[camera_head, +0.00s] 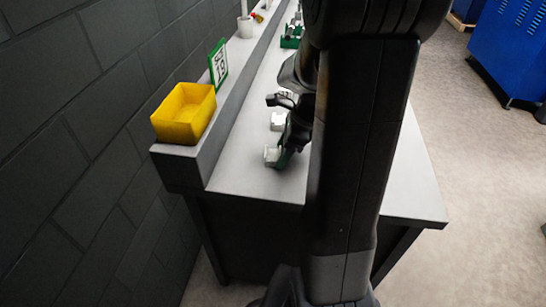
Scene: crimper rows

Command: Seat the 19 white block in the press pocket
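A second whitish block (278,121) is a little farther back. A green-framed sign (218,64) on the ledge carries a number that looks like 19. The press pocket cannot be made out behind my arm.
A yellow bin (184,113) stands on the raised ledge (232,100) along the dark block wall. A white cup (245,27) and another green fixture (291,39) are farther back. The bench top (245,177) is bare at its near-left corner. A blue cabinet (510,50) stands at right.

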